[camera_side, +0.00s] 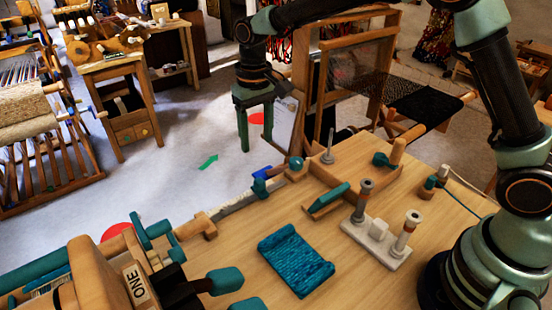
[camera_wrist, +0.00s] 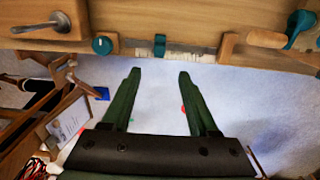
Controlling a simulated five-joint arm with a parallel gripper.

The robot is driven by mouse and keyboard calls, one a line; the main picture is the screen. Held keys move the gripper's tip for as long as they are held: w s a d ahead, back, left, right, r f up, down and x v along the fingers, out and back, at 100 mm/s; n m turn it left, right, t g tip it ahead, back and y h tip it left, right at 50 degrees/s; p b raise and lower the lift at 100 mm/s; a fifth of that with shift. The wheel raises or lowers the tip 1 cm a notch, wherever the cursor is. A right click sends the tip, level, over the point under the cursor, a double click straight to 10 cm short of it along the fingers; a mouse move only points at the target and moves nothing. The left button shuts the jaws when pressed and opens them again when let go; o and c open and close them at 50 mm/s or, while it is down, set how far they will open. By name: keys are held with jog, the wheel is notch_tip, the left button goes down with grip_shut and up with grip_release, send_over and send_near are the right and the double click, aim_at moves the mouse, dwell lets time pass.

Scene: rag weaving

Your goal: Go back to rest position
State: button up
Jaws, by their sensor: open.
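My gripper (camera_side: 256,130) hangs pointing down beyond the far edge of the wooden table, above the pale floor. Its two green fingers are apart with nothing between them. In the wrist view the open gripper (camera_wrist: 158,75) has bare floor between its fingers, and the table edge lies just past the fingertips. A folded teal woven cloth (camera_side: 295,260) lies flat on the table (camera_side: 240,240), well away from the gripper.
A white block with two upright spools (camera_side: 377,240) stands on the table. A wooden bar with teal knobs (camera_side: 330,175) lies along the far side. A wooden loom frame (camera_side: 345,75) stands behind the gripper. Open floor (camera_side: 190,190) lies to the left.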

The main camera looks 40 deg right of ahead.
jog(key=s+d+r+t, duration=0.2)
jog(key=s+d+r, duration=0.3)
jog(key=s+d, duration=0.2)
jog(key=s+d+r+t, duration=0.3)
jog(key=s+d, duration=0.3)
jog(key=s, duration=0.5)
jog(key=shift+d+r+t, duration=0.3)
jog(key=shift+d+r, duration=0.1)
jog(key=shift+r, duration=0.45)
